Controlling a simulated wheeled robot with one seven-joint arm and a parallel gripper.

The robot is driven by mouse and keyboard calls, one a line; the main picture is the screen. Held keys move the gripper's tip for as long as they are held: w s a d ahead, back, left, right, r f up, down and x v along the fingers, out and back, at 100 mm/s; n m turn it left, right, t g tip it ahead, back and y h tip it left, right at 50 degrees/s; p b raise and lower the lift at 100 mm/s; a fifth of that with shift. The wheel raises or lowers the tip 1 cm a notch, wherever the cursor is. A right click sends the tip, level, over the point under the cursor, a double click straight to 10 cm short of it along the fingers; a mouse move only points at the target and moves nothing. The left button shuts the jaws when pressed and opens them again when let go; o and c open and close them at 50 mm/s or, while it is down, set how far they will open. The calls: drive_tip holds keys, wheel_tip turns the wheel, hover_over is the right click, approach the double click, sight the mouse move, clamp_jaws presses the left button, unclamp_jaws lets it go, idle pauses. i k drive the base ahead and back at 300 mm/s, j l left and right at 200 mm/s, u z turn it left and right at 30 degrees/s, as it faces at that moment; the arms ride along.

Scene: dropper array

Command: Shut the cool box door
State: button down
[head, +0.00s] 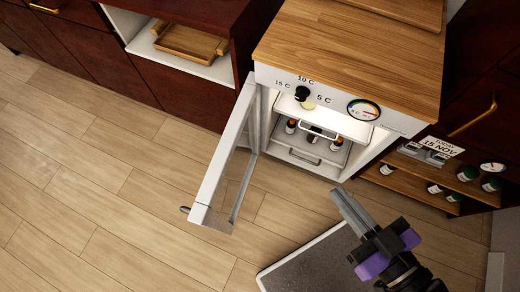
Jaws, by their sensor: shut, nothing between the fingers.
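The cool box (390,125) is a white cabinet under a wooden top, with a temperature knob (302,94) and a round dial (363,110) on its front. Its door (213,178) is hinged at the left and stands wide open, swung out over the floor. A handle (185,209) shows at the door's free end. Inside, lit shelves (310,157) hold several small brown bottles. My gripper (343,196) is shut and empty. It is in front of the box's lower right, to the right of the door and apart from it.
A wooden rack (410,187) with several bottles and a "15 NOV" sign (436,146) stands at the right. A dark mat with a pale edge (312,262) lies below my gripper. A wooden tray (190,42) sits in an open cabinet at upper left. The floor left of the door is clear.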

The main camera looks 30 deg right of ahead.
sight(225, 185)
drive_tip(key=j+z, duration=0.75)
drive_tip(key=j, duration=0.2)
drive_tip(key=k+j+z, duration=0.1)
drive_tip(key=j+z, duration=0.25)
drive_tip(key=k+j, duration=0.1)
drive_tip(key=j, duration=0.35)
drive_tip(key=k+j+z, duration=0.1)
drive_tip(key=j, duration=0.3)
drive_tip(key=k+j, duration=0.1)
drive_tip(key=j, duration=0.35)
drive_tip(key=k+j, duration=0.1)
drive_tip(key=j, duration=0.3)
drive_tip(key=z, duration=0.05)
